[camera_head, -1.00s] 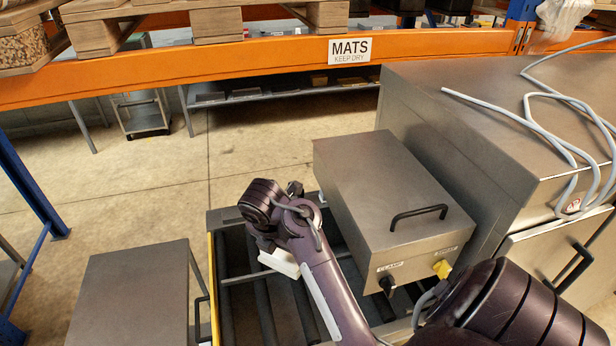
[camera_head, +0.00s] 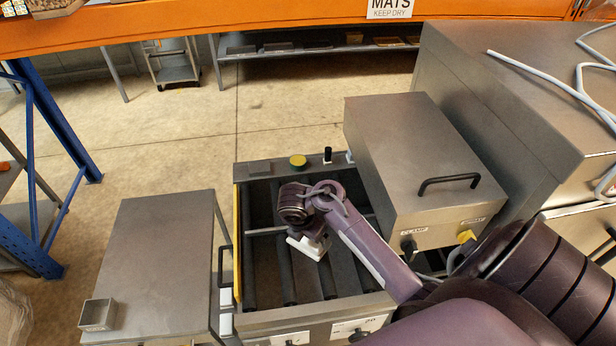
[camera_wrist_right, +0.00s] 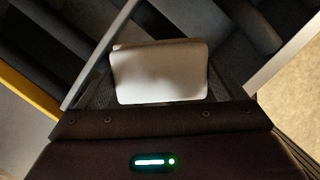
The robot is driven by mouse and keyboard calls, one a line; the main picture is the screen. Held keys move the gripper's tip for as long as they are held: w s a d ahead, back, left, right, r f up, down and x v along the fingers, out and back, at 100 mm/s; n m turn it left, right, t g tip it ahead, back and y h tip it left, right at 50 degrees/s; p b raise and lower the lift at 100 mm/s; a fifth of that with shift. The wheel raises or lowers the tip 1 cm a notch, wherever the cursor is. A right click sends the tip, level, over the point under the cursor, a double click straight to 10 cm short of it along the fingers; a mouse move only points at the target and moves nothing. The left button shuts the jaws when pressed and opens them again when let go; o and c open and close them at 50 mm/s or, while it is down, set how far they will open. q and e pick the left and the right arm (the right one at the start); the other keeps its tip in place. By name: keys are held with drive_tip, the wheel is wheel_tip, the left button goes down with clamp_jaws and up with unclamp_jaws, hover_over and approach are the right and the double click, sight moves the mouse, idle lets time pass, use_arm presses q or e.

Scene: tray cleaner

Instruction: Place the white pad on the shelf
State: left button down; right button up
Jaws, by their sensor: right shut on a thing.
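The white pad (camera_head: 308,247) hangs at the lower end of my right arm, above the black rollers of the tray machine. My right gripper (camera_head: 310,236) is shut on it; its fingertips are hard to make out in the head view. In the right wrist view the pad (camera_wrist_right: 160,75) is a pale rounded rectangle straight ahead of the gripper. The shelf with the orange beam (camera_head: 230,22) and the "MATS KEEP DRY" sign (camera_head: 390,9) crosses the top of the head view, beyond the gripper. My left gripper is not in view.
A steel box with a black handle (camera_head: 425,165) stands right of the rollers, beside a larger steel cabinet (camera_head: 510,110) with grey cable. A steel table (camera_head: 160,260) with a small metal box (camera_head: 97,314) is at left. Open floor lies behind.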

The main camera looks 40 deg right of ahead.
sight(307, 244)
drive_tip(key=shift+w+f, duration=0.1)
drive_tip(key=shift+f, duration=2.5)
drive_tip(key=shift+a, duration=0.1)
drive_tip(key=shift+f, duration=0.15)
drive_tip(key=o, duration=0.7)
drive_tip(key=shift+o, duration=0.2)
